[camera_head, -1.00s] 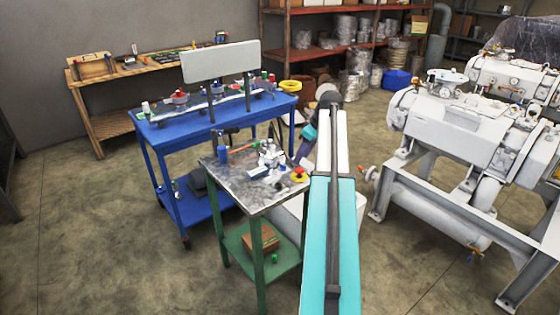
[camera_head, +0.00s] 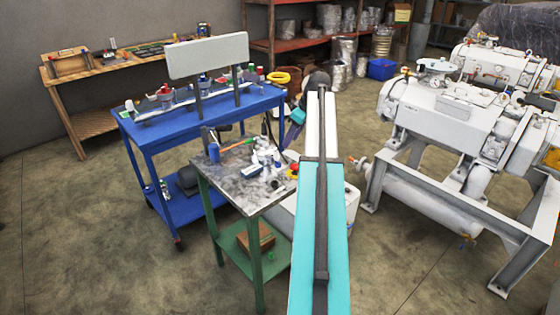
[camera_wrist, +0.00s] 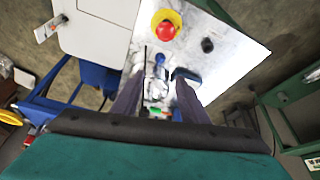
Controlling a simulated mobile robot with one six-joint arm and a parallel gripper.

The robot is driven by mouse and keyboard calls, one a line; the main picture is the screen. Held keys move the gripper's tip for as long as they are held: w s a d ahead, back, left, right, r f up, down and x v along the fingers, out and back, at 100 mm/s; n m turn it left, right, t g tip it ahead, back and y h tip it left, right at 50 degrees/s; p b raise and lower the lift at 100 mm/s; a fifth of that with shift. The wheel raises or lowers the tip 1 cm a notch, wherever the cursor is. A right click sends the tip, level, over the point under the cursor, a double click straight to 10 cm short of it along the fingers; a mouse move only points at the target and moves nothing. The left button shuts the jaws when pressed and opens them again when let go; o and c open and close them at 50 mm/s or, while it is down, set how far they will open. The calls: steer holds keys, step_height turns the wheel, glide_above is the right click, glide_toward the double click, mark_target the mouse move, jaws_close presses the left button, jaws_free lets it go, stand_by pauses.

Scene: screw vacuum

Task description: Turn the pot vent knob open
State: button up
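No part can be made out surely as the pot vent knob. A small white and silver assembly (camera_head: 265,155) stands on the metal top of the green-legged table (camera_head: 237,190). In the wrist view, a small assembly (camera_wrist: 157,88) with a blue part shows between the fingers. A red button on a yellow base (camera_wrist: 166,27) lies on the table top beyond it. My gripper (camera_wrist: 157,82) is open, its two dark fingers apart, over the table; whether it touches anything cannot be told. In the head view my arm hides most of it.
A blue workbench (camera_head: 190,120) with a white panel stands behind the table at left. A large white machine (camera_head: 455,110) on a frame stands at right. A white box (camera_head: 283,215) is beside the table, partly behind my arm. The floor at front left is clear.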

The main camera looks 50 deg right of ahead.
mark_target(279, 162)
steer(key=shift+p+x, duration=1)
steer(key=shift+x, duration=5.85)
steer(key=shift+s, duration=0.15)
steer(key=shift+c, duration=0.2)
jaws_close()
